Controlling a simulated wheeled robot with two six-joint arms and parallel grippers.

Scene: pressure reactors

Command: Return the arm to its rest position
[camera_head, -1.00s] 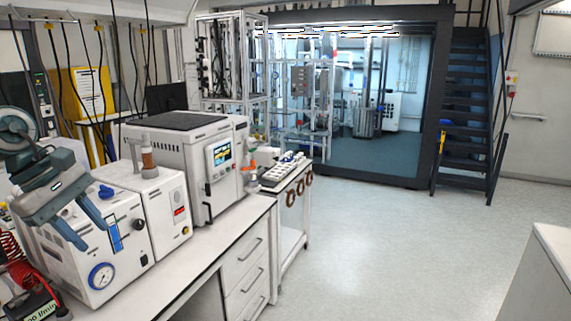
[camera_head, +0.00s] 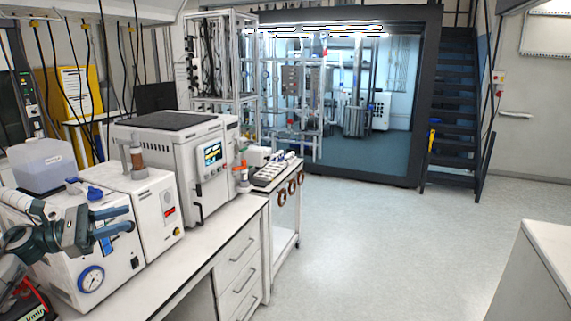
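My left gripper (camera_head: 130,218) is at the left of the head view, its two blue-grey fingers pointing right with a gap between them. It is open and nothing shows between the fingers. It hangs in front of the white instrument (camera_head: 112,268) with a round pressure gauge (camera_head: 91,279), hiding part of its front. I cannot tell how far the fingers are from that face. The forearm comes in from the lower left. My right gripper is out of view.
A white box with a brown-topped column (camera_head: 158,213) and a larger instrument with a screen (camera_head: 155,150) stand along the bench (camera_head: 200,280). A translucent container (camera_head: 45,167) sits behind the gripper. Open floor (camera_head: 370,240) lies to the right, with another counter (camera_head: 548,245) at lower right.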

